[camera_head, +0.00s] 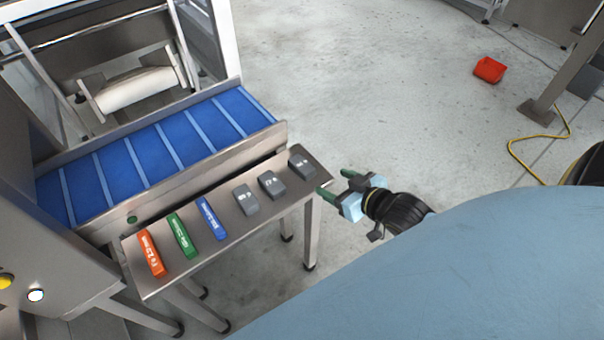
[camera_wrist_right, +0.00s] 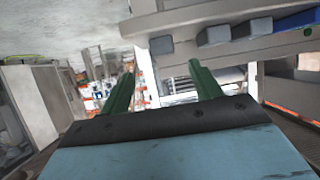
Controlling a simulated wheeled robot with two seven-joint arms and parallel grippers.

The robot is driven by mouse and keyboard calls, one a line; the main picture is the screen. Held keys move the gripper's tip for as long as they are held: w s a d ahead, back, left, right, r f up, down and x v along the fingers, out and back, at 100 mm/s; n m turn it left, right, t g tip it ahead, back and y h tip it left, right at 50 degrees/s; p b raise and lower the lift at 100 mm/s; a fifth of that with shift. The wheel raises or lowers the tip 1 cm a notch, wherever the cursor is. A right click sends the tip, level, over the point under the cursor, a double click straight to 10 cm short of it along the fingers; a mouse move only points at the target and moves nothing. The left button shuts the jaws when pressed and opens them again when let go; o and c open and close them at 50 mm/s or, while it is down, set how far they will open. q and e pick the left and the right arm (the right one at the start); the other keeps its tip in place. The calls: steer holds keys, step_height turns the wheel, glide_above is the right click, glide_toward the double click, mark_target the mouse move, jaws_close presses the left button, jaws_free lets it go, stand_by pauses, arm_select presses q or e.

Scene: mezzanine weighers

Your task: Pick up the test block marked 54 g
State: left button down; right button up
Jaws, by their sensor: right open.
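Several test blocks lie in a row on a narrow steel shelf (camera_head: 234,230): an orange block (camera_head: 150,254), a green block (camera_head: 181,237), a blue block (camera_head: 210,219) and three grey blocks (camera_head: 246,200), (camera_head: 271,184), (camera_head: 301,167). Their markings are too small to read surely, so I cannot tell which says 54 g. My right gripper (camera_head: 334,182) is open and empty, just off the shelf's right end, nearest the end grey block. In the right wrist view, the grey blocks show above the green fingers (camera_wrist_right: 162,84), apart from them. My left gripper is not in view.
A blue ribbed conveyor belt (camera_head: 145,152) with a steel side rail runs directly behind the shelf. A machine housing (camera_head: 45,265) with buttons stands at the left. A red bin (camera_head: 489,70) and a yellow cable (camera_head: 520,160) lie on the floor. The floor right of the shelf is mostly clear.

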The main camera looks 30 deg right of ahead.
mark_target(304, 165)
steer(key=shift+t, duration=0.3)
steer(key=w, duration=0.2)
steer(key=w+a+b, duration=0.1)
steer(key=w, duration=0.1)
steer(key=w+f+b, duration=0.1)
steer(key=w, duration=0.2)
steer(key=shift+a, duration=0.3)
steer(key=shift+w+a+f+b, duration=0.1)
steer(key=shift+w+f+b, duration=0.15)
steer(key=shift+w, duration=0.25)
steer(key=b+x, duration=0.1)
steer(key=x, duration=0.1)
steer(key=b+x, duration=0.1)
steer(key=x, duration=0.1)
steer(key=shift+s+f, duration=0.15)
steer(key=shift+f, duration=0.15)
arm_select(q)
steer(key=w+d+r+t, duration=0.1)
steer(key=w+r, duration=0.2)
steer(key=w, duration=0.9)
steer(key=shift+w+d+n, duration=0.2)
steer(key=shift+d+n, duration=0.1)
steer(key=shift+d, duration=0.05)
arm_select(e)
steer(key=shift+w+f, duration=0.15)
steer(key=shift+w, duration=0.35)
steer(key=c, duration=1.1)
